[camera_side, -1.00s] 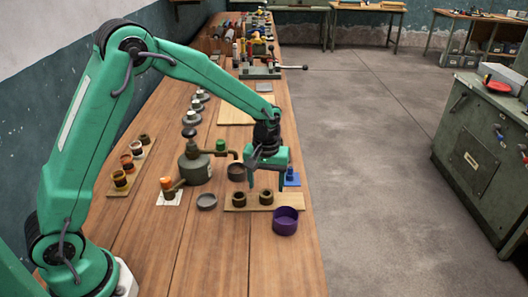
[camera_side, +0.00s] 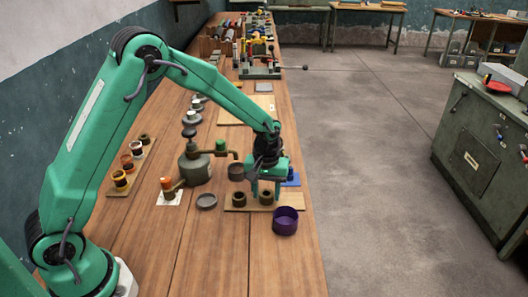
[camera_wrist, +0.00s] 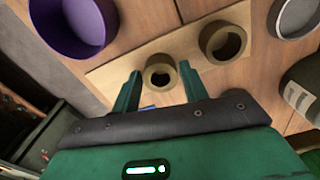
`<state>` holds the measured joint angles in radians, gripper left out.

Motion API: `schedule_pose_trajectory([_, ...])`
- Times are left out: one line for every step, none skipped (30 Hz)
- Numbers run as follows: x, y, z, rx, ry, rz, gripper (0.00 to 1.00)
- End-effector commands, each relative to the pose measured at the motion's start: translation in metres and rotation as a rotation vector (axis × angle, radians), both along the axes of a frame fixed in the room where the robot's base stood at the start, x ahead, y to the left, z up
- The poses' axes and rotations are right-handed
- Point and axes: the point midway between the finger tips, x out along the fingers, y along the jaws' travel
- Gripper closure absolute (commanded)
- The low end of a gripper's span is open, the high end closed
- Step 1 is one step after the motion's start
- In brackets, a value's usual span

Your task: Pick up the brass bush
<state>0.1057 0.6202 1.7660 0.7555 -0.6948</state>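Two brass-brown ring-shaped bushes stand on a pale wooden board (camera_side: 231,208). The right one in the side view (camera_side: 266,198) is between my gripper's fingers; it also shows in the wrist view (camera_wrist: 160,72). The other bush (camera_side: 239,200) stands to its left and looks wider and browner in the wrist view (camera_wrist: 225,41). My gripper (camera_side: 266,193) is open and low over the board, with a finger on each side of the right bush. In the wrist view (camera_wrist: 159,86), gaps show between the bush and the fingers.
A purple bowl (camera_side: 285,221) stands close in front of the board. A grey dish (camera_side: 207,201) lies to the left. A blue item (camera_side: 292,178) is right of the gripper.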

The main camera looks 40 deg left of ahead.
Motion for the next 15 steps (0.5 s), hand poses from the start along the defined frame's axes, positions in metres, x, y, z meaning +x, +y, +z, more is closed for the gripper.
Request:
schedule_pose_trajectory([0.0000, 0.0000, 0.0001, 0.000, 0.000, 0.000, 0.67])
schedule_pose_trajectory([0.0000, 0.0000, 0.0001, 0.000, 0.000, 0.000, 0.72])
schedule_pose_trajectory([0.0000, 0.0000, 0.0001, 0.000, 0.000, 0.000, 0.80])
schedule_pose_trajectory([0.0000, 0.0000, 0.0001, 0.000, 0.000, 0.000, 0.86])
schedule_pose_trajectory([0.0000, 0.0000, 0.0001, 0.000, 0.000, 0.000, 0.90])
schedule_pose_trajectory([0.0003, -0.0001, 0.0005, 0.000, -0.001, 0.000, 0.90])
schedule_pose_trajectory([0.0004, 0.0000, 0.0005, 0.000, -0.001, 0.000, 0.90])
schedule_pose_trajectory([0.0004, 0.0000, 0.0005, 0.000, -0.001, 0.000, 0.90])
schedule_pose_trajectory([0.0004, 0.0000, 0.0005, 0.000, -0.001, 0.000, 0.90])
schedule_pose_trajectory([0.0004, 0.0000, 0.0005, 0.000, -0.001, 0.000, 0.90])
schedule_pose_trajectory([0.0004, 0.0000, 0.0006, 0.000, -0.001, 0.000, 0.90])
schedule_pose_trajectory([0.0004, -0.0001, 0.0009, 0.000, -0.001, 0.000, 0.90])
schedule_pose_trajectory([0.0004, -0.0001, 0.0013, 0.000, -0.001, 0.000, 0.90])
schedule_pose_trajectory([0.0004, -0.0001, 0.0019, 0.000, -0.001, 0.000, 0.90])
schedule_pose_trajectory([0.0005, 0.0000, 0.0031, 0.000, -0.001, 0.000, 0.90])
